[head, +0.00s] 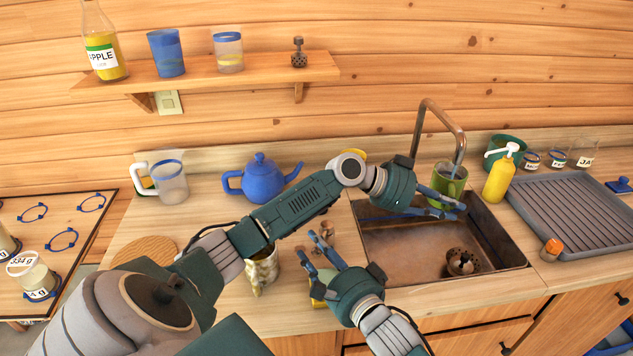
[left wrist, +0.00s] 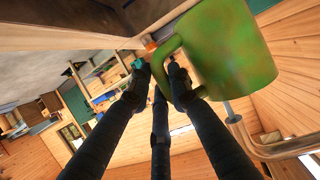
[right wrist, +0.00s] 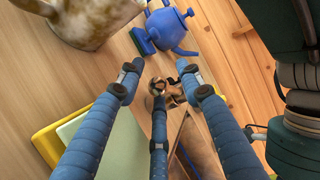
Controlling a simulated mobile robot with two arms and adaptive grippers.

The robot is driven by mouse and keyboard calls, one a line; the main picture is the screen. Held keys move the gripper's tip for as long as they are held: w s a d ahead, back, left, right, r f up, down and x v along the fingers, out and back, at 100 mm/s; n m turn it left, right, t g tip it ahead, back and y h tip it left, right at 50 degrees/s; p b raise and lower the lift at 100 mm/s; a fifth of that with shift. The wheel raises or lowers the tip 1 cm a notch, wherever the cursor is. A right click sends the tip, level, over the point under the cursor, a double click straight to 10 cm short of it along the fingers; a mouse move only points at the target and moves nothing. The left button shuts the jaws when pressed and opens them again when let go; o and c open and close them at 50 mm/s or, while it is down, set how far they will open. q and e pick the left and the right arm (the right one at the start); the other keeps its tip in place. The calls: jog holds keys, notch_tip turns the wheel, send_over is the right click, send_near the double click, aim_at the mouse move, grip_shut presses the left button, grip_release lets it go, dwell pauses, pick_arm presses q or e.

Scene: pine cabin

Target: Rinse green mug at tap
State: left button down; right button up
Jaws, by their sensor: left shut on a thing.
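The green mug (head: 450,186) is under the spout of the copper-coloured tap (head: 448,113), over the back of the sink. A short grey-blue streak between spout and mug looks like running water. The mug looks roughly upright in the head view; its inside is mostly hidden. My left gripper (head: 452,205) is shut on the mug's handle, with the mug large in the left wrist view (left wrist: 228,45). My right gripper (head: 318,245) is open and empty above the counter left of the sink; its fingers are spread in the right wrist view (right wrist: 157,80).
The sink basin (head: 400,250) is empty apart from its drain. A yellow soap bottle (head: 499,178), a dark green pot (head: 505,148) and a grey drying rack (head: 575,215) stand right of the tap. A blue teapot (head: 262,180) and a mottled jug (head: 262,272) stand left.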

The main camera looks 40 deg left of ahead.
pick_arm(q)
jog(key=shift+r, duration=0.1)
pick_arm(e)
jog(key=v, duration=1.2)
jog(key=shift+s+f, duration=0.1)
pick_arm(q)
jog(key=s+a, duration=0.2)
jog(key=s, duration=0.4)
jog(key=shift+s, duration=0.35)
pick_arm(e)
jog(key=shift+c, duration=0.2)
